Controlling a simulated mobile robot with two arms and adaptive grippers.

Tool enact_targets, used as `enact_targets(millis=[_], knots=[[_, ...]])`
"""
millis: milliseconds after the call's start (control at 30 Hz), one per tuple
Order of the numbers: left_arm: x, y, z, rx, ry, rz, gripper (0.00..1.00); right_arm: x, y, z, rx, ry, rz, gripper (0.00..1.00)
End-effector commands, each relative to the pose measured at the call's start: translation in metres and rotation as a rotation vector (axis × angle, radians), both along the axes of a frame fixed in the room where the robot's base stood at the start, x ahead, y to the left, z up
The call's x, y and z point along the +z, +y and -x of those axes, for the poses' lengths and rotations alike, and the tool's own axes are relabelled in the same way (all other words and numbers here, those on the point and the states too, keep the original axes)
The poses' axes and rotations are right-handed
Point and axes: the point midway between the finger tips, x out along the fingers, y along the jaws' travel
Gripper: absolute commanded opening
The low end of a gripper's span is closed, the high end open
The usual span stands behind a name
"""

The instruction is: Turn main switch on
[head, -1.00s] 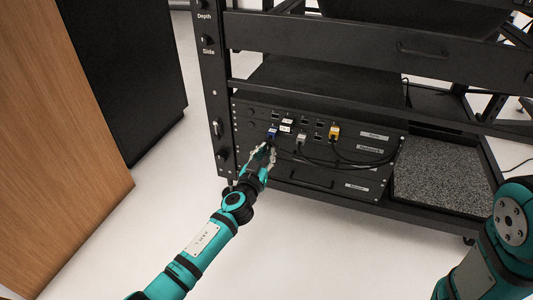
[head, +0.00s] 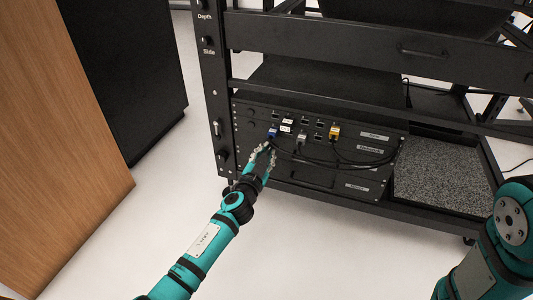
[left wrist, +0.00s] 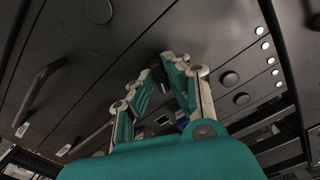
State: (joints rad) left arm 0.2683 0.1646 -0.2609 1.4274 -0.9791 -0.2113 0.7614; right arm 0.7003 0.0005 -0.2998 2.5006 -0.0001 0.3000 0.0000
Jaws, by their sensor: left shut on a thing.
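A black panel unit (head: 245,150) with sockets and plugs sits in the rack. My left gripper (head: 264,150) is at its front, just below the blue plug (head: 272,133). In the left wrist view, the fingers (left wrist: 162,64) come together at the dark panel around a small dark part. What that part is, I cannot tell. A bit of blue (left wrist: 182,122) shows behind the fingers. No switch is clearly labelled as the main one, and the fingers hide part of the panel. My right gripper is out of view; only my right arm shows at the right edge.
A yellow plug (head: 334,132) and a grey plug (head: 301,139) with black cables are right of the gripper. Round black knobs (left wrist: 230,78) stand out from the panel. A speckled slab (head: 440,180) lies at the rack's right. A wooden panel (head: 70,150) stands at the left; the floor between is clear.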

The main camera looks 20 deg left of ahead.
Motion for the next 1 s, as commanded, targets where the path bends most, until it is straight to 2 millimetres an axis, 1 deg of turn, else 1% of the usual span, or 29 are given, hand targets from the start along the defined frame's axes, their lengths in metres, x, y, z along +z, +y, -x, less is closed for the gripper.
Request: enact_targets(millis=[700, 1000], knots=[[0.0017, 0.0005, -0.0002, 0.0, -0.023, -0.682, 0.0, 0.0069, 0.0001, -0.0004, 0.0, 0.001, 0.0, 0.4], [0.002, 0.001, -0.0002, 0.0, -0.032, -0.934, 0.0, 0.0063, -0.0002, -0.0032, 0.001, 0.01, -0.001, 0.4]])
